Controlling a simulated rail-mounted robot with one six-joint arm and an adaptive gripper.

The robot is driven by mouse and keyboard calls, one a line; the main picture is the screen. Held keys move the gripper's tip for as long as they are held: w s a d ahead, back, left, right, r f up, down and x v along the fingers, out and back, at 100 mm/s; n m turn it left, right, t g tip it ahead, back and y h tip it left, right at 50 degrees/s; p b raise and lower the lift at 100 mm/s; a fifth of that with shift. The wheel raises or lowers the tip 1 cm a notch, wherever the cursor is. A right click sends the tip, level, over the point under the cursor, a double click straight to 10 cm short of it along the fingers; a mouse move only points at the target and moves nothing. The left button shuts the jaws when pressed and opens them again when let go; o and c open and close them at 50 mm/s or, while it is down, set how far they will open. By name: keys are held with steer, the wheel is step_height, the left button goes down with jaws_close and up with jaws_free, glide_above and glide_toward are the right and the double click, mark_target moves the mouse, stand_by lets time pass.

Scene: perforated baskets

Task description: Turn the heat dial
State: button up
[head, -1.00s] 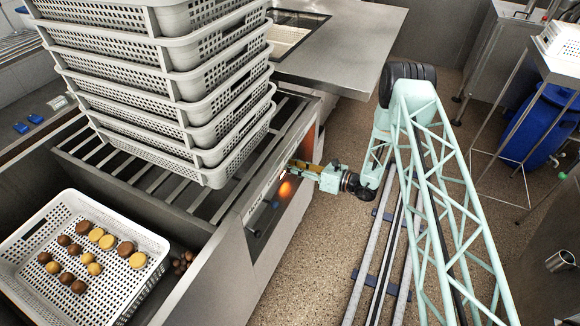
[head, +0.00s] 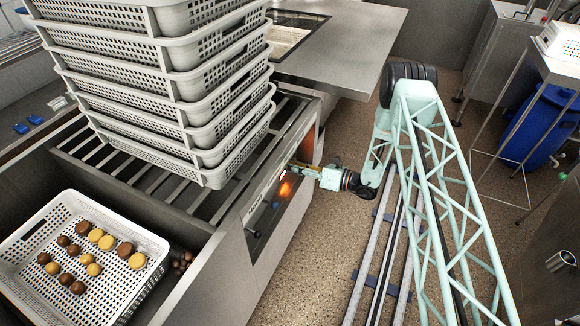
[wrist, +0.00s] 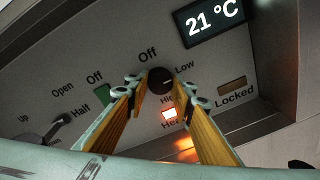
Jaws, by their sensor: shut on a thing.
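The heat dial (wrist: 160,80) is a round dark knob on a grey panel in the wrist view, with "Off" above it, "Low" at its right and "High" below it. My gripper (wrist: 161,86) has its two wood-coloured fingers on either side of the dial and is shut on it. The dial's pointer setting is hard to make out. A lit orange lamp (wrist: 169,114) glows below the dial above a partly hidden "Heat" label. In the head view my gripper (head: 291,171) meets the front panel, and the dial is hidden there.
A display (wrist: 214,20) reads 21 °C. A green switch (wrist: 102,90) and a lever (wrist: 58,122) sit left of the dial, a "Locked" window (wrist: 232,86) right. Stacked baskets (head: 165,85) stand above the panel. The floor (head: 325,250) in front is clear.

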steer(key=o, duration=0.8)
steer(key=shift+o, duration=0.2)
steer(key=shift+d, duration=0.1)
steer(key=v, duration=1.1)
steer(key=shift+d, duration=0.35)
steer(key=shift+s, duration=0.2)
steer(key=shift+r, duration=0.2)
